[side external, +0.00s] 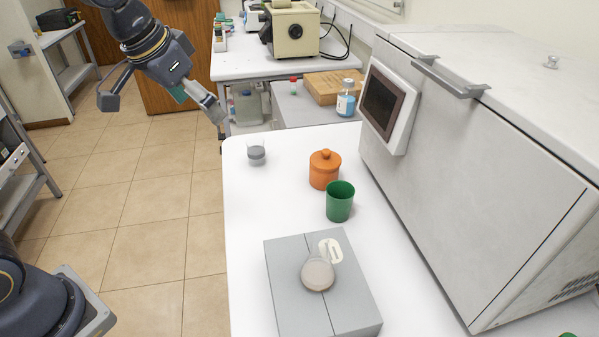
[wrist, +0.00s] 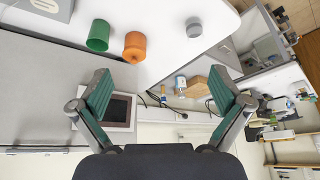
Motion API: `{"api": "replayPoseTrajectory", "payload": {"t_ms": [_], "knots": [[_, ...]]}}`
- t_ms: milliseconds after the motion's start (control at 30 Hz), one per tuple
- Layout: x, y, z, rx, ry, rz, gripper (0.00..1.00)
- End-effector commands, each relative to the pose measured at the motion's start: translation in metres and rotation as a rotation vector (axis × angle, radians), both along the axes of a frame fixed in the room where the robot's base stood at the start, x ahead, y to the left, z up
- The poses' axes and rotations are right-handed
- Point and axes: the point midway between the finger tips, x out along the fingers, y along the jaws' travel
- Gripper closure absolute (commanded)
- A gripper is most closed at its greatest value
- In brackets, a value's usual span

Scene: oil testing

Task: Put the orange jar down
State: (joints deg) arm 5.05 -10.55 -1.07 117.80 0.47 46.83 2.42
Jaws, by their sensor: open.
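The orange jar (side external: 324,171) stands upright on the white table with its knobbed lid on, just behind the green cup. It also shows in the wrist view (wrist: 134,47), next to the green cup. My gripper (side external: 221,121) is up at the left, beyond the table's left edge and well apart from the jar. In the wrist view my gripper (wrist: 165,95) has its two green-padded fingers spread wide, with nothing between them.
The green cup (side external: 340,203) stands close to the jar. A small glass with grey contents (side external: 257,153) is near the table's left edge. A grey box (side external: 285,268) carries a round flask (side external: 318,273). A large machine with a screen (side external: 500,160) bounds the right side.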

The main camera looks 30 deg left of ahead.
Motion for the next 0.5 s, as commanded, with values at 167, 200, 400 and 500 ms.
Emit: {"api": "replayPoseTrajectory", "payload": {"t_ms": [167,200,400,500], "knots": [[-0.097,0.027,-0.004,-0.019,-0.028,0.091,0.0],[-0.112,0.03,-0.009,-0.022,-0.031,0.106,0.0],[-0.15,0.036,-0.026,-0.032,-0.038,0.145,0.0],[-0.154,0.037,-0.028,-0.034,-0.037,0.148,0.0]]}}
